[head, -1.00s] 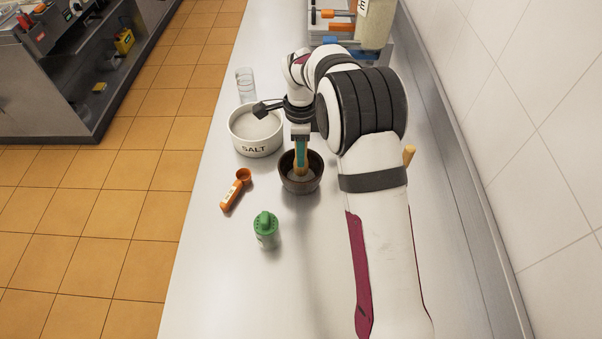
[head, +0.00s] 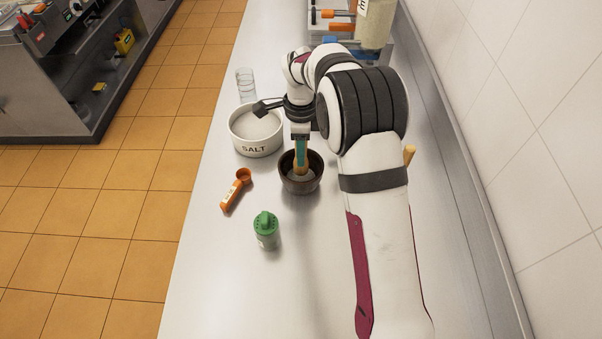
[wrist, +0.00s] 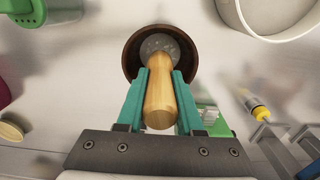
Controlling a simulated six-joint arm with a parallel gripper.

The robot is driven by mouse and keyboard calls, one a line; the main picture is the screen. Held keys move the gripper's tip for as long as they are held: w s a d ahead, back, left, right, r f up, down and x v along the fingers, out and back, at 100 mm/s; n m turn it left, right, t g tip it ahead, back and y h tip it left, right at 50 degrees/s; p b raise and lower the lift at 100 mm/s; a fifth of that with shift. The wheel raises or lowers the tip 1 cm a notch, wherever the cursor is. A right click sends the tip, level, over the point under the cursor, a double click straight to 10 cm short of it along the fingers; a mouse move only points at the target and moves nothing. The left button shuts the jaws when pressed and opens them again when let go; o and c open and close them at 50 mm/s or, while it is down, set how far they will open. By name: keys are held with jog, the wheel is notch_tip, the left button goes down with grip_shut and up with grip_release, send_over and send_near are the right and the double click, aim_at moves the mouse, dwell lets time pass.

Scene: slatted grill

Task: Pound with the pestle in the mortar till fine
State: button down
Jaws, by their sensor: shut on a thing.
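The dark brown mortar (head: 302,184) stands upright on the metal counter, and it also shows in the wrist view (wrist: 131,58). My gripper (head: 301,160) is above the mortar, pointing down. Its teal fingers (wrist: 160,90) are shut on the wooden pestle (wrist: 160,100), one on each side of the handle. The pestle's lower end is inside the mortar, over pale grey contents (wrist: 160,46). Whether the pestle touches the bottom, and how fine the contents are, I cannot tell.
A white salt bowl (head: 256,133) stands close behind-left of the mortar, with a clear glass (head: 246,86) behind it. An orange scoop (head: 235,190) lies left. A green-topped shaker (head: 266,230) stands in front.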

jog(key=shift+f, duration=1.8)
jog(key=shift+r, duration=1.75)
jog(key=shift+r, duration=0.1)
notch_tip(320, 180, up, 7)
jog(key=shift+f, duration=0.1)
dwell(0.6)
jog(key=s+d+r+n, duration=1.1)
jog(key=s+r+n, duration=0.1)
jog(key=n, duration=0.6)
jog(key=shift+s, duration=0.3)
